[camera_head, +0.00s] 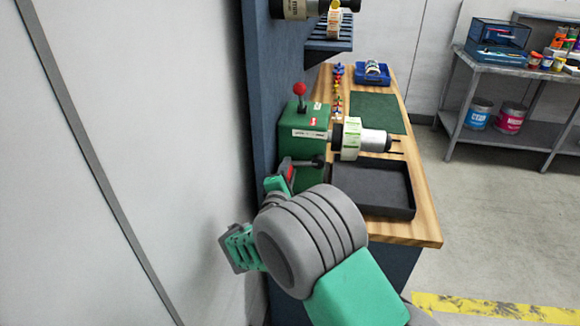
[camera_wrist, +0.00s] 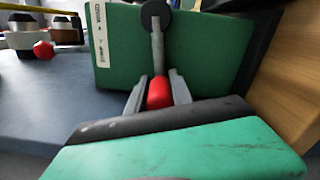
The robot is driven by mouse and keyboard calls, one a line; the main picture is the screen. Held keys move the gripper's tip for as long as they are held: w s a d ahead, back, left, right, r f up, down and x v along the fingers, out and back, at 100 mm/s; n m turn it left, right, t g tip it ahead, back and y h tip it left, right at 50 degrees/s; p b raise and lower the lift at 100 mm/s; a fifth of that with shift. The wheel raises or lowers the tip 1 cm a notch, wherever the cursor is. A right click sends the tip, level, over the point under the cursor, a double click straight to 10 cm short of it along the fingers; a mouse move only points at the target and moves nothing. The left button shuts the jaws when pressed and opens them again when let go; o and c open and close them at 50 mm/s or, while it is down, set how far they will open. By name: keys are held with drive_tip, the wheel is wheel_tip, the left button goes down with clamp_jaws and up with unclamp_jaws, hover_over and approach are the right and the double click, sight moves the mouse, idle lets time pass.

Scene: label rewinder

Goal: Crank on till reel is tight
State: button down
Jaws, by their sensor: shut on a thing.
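The green rewinder box (camera_head: 303,130) stands on the wooden bench, with a red-knobbed lever (camera_head: 299,90) on top. It also fills the back of the wrist view (camera_wrist: 120,50). A label reel (camera_head: 350,139) sits on the spindle at the box's right side. The crank arm (camera_wrist: 157,50) hangs down from a dark round hub on the box. The red crank handle (camera_wrist: 159,92) is at its lower end. My gripper (camera_wrist: 159,90) is shut on the red handle, one finger on each side. In the head view my gripper (camera_head: 289,174) is partly hidden by my arm.
A black tray (camera_head: 374,213) lies on the bench in front of the reel. A green mat (camera_head: 377,112) and a blue bin (camera_head: 372,80) are behind. A dark blue panel (camera_head: 262,120) stands close on the left. A grey side table (camera_head: 500,67) is at the right.

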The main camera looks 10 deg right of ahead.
drive_tip(key=shift+f, duration=0.1)
idle(0.3)
drive_tip(key=c, duration=1.1)
unclamp_jaws()
drive_tip(key=b+v, duration=0.1)
drive_tip(key=v, duration=0.6)
drive_tip(key=shift+s+a, duration=0.15)
drive_tip(key=shift+s, duration=0.25)
